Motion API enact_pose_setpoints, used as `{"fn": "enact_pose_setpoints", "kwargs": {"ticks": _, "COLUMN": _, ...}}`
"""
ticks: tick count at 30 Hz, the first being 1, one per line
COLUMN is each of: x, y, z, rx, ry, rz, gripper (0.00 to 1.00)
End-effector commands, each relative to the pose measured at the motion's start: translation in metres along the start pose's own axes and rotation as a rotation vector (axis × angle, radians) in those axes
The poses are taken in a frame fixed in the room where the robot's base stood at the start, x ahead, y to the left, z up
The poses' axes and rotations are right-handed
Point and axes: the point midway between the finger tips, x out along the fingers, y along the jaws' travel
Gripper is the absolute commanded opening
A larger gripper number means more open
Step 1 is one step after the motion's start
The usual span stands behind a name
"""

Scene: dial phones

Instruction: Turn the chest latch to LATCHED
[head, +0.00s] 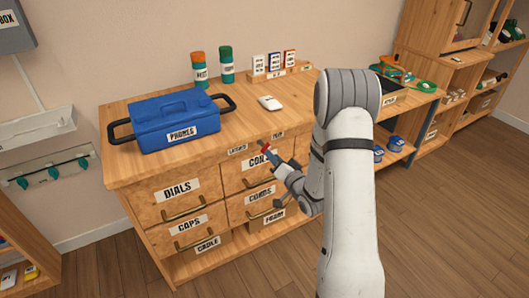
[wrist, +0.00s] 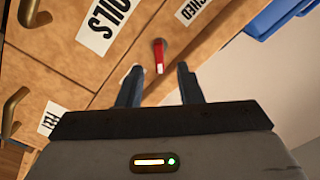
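The chest latch is a small red lever (wrist: 159,57) on the front of the wooden chest (head: 150,188). In the wrist view it lies just beyond and between my two fingertips, with no clear contact. In the head view its red part (head: 265,145) shows at the chest's upper front, between a label at its left that seems to read LATCHED (head: 237,150) and a smaller label (head: 278,135) at its right. A partial label ending in CHED (wrist: 190,12) shows in the wrist view. My gripper (wrist: 157,78) is open and empty, fingers apart.
Labelled drawers with brass handles (head: 183,209) fill the chest front below the latch. Wooden floor (head: 440,230) is clear at the right.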

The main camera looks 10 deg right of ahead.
Motion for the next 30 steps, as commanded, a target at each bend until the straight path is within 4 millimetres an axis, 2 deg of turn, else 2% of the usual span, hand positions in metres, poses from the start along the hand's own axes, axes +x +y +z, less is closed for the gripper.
{"fn": "enact_pose_setpoints", "kwargs": {"ticks": 3, "x": 0.021, "y": 0.0, "z": 0.001, "rx": -0.002, "ry": -0.001, "rz": -0.002, "gripper": 0.33}}
{"fn": "enact_pose_setpoints", "kwargs": {"ticks": 9, "x": 0.044, "y": 0.0, "z": 0.0, "rx": -0.001, "ry": 0.0, "rz": 0.0, "gripper": 0.33}}
{"fn": "enact_pose_setpoints", "kwargs": {"ticks": 20, "x": 0.05, "y": 0.001, "z": 0.0, "rx": -0.001, "ry": 0.0, "rz": 0.002, "gripper": 0.33}}
{"fn": "enact_pose_setpoints", "kwargs": {"ticks": 30, "x": 0.05, "y": 0.001, "z": -0.001, "rx": -0.001, "ry": 0.0, "rz": 0.003, "gripper": 0.05}}
